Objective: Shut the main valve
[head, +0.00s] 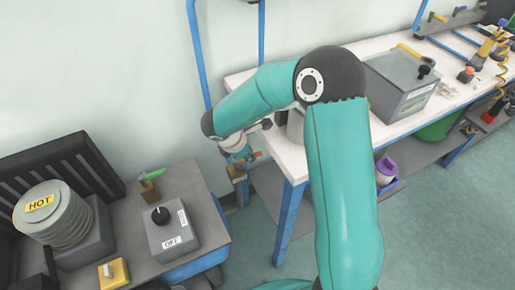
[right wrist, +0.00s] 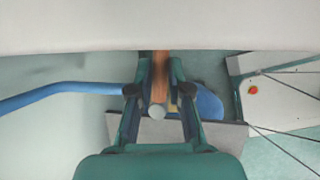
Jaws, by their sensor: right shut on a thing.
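My right gripper (head: 243,153) is at the gap between the left cabinet and the white workbench, close to the wall, partly hidden by its own wrist. In the right wrist view its fingers (right wrist: 157,92) close on an orange-brown bar (right wrist: 160,70). An orange piece (head: 256,157) also shows at the fingers in the head view. The bar may be the main valve's lever; its body and how far it is turned cannot be told. My left gripper is out of view.
On the left cabinet stand a heater marked HOT (head: 53,217), a grey box with a black knob and OFF label (head: 170,232), and a yellow switch (head: 113,272). The white workbench (head: 285,153) carries a grey lidded box (head: 400,85). Blue posts (head: 200,55) rise by the wall.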

